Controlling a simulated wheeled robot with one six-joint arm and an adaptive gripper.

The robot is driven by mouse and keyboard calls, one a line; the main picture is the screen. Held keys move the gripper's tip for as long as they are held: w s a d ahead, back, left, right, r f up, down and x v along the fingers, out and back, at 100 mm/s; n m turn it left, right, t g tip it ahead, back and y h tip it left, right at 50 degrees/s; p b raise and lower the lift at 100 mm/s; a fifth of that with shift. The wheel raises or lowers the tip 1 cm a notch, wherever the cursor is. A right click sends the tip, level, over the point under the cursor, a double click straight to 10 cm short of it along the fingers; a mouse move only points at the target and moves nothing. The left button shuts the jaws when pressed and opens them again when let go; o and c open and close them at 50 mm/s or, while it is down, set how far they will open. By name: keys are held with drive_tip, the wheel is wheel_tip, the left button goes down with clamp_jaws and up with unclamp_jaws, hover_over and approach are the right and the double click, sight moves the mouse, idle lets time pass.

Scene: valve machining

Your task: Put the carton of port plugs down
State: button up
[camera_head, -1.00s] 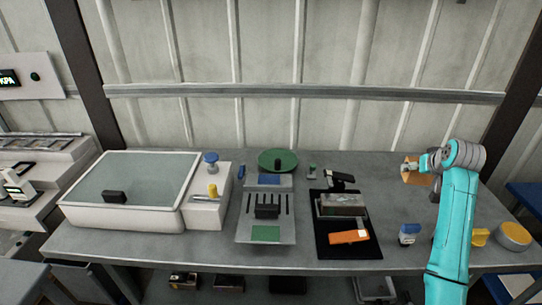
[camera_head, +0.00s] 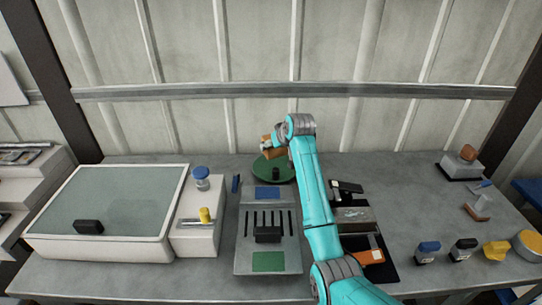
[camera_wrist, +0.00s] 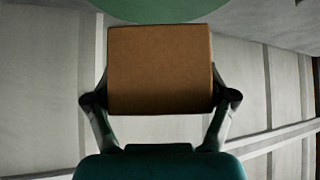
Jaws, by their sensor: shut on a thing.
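The carton of port plugs (camera_wrist: 160,70) is a plain brown box that fills the middle of the wrist view. My gripper (camera_wrist: 160,100) is shut on it, with one finger at each side. In the head view the carton (camera_head: 267,149) shows small and partly hidden at the end of my gripper (camera_head: 268,143). It appears over or just behind the round green plate (camera_head: 261,172) at the back of the bench. The green plate also shows at the top of the wrist view (camera_wrist: 165,8). I cannot tell how high the carton is above it.
A grey slotted fixture (camera_head: 248,225) with blue and green pads lies in front of the green plate. A white glass-topped box (camera_head: 150,240) stands left. Bare bench (camera_head: 400,190) lies at the right middle.

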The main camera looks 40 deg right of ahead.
sight(275, 154)
drive_tip(key=shift+f, duration=2.4)
drive_tip(key=shift+f, duration=0.1)
drive_tip(key=o, duration=1.3)
drive_tip(key=v, duration=1.2)
drive_tip(key=shift+s, duration=0.1)
